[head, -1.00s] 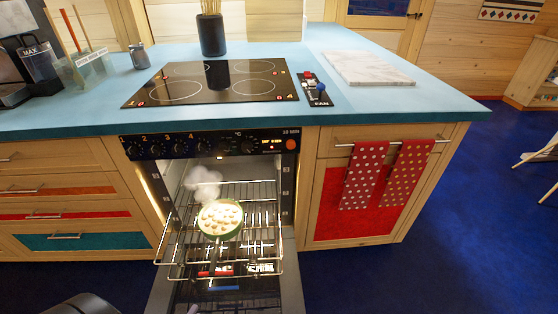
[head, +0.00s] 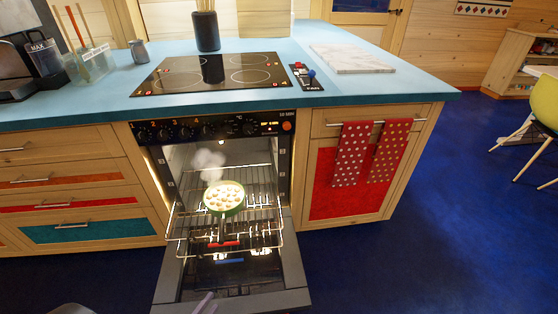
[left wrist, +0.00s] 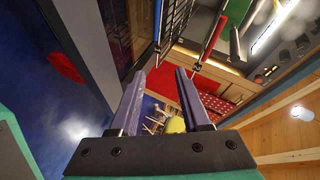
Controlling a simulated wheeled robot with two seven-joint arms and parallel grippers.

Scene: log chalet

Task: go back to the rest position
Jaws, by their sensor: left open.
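My left gripper (left wrist: 160,88) shows in the left wrist view with two purple-grey fingers apart and nothing between them. In the head view only a fingertip of the left gripper (head: 205,303) shows at the bottom edge, over the lowered oven door (head: 285,292). My right gripper is in neither view. The oven (head: 290,165) is open, with its wire rack (head: 262,215) pulled out. A round green dish (head: 224,197) with pale round pieces in it sits on the rack, apart from the gripper. White steam rises behind it.
The blue counter (head: 420,88) carries a black hob (head: 212,72), a marble board (head: 350,60) and a utensil holder (head: 88,65). Blue floor (head: 440,230) is clear at right, with a yellow chair (head: 545,100) beyond.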

